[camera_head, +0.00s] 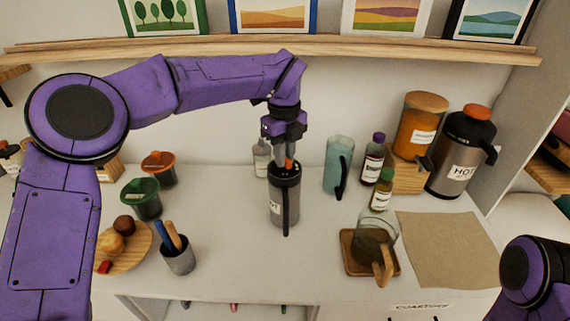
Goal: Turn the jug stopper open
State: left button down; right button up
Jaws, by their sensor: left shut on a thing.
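The jug (283,207) is a dark grey insulated one with a black handle facing me. It stands upright in the middle of the white counter. Its stopper (287,164) is orange, and only a little of it shows at the jug's top. My left gripper (285,160) comes down from above, with its fingers shut on the stopper. The fingers hide most of the stopper, so I cannot tell how far it is turned. My right arm shows only in part at the lower right edge, and its gripper is out of view.
A light blue pitcher (336,166) and dark bottles (373,160) stand right of the jug. A glass pot (370,245) sits on a wooden tray (347,262). A larger HOT jug (463,155) stands at the back right. A utensil cup (178,255) is at the left.

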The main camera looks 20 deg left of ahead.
pick_arm(q)
jog(key=n+b, duration=0.3)
jog(key=shift+f+n+b, duration=0.25)
jog(key=shift+n+b, duration=0.05)
jog(key=shift+n, duration=0.1)
jog(key=shift+r+n+b, duration=0.2)
jog(key=shift+n+b, duration=0.65)
jog(key=shift+n, duration=0.15)
jog(key=shift+r, duration=0.15)
jog(key=c, duration=1.1)
grip_release()
notch_tip(320, 180, up, 10)
jog(key=p, duration=0.2)
jog(key=shift+r+p, duration=0.25)
jog(key=shift+p, duration=0.1)
